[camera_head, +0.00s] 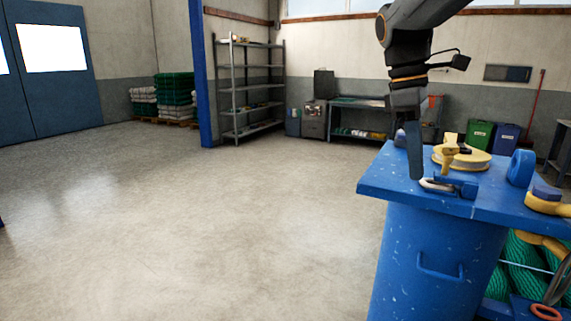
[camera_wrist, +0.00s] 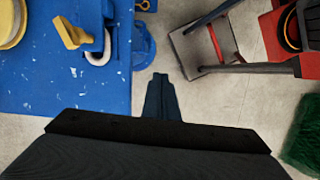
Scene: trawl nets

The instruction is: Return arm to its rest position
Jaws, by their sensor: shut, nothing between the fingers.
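My arm (camera_head: 408,60) comes in from the top right in the head view. It hangs down at the left edge of a blue bin top. My gripper (camera_head: 415,172) points down there, its fingers together and holding nothing. In the wrist view my gripper (camera_wrist: 161,82) shows as a narrow dark shape over grey floor, just right of the blue top. A metal shackle with a blue and yellow fitting (camera_head: 450,187) lies on the blue top close to the gripper, apart from the fingers as far as I can tell.
Green netting (camera_head: 522,275) lies at right. Shelving (camera_head: 247,95) and a workbench (camera_head: 358,102) stand behind. The floor (camera_head: 200,220) at left is clear.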

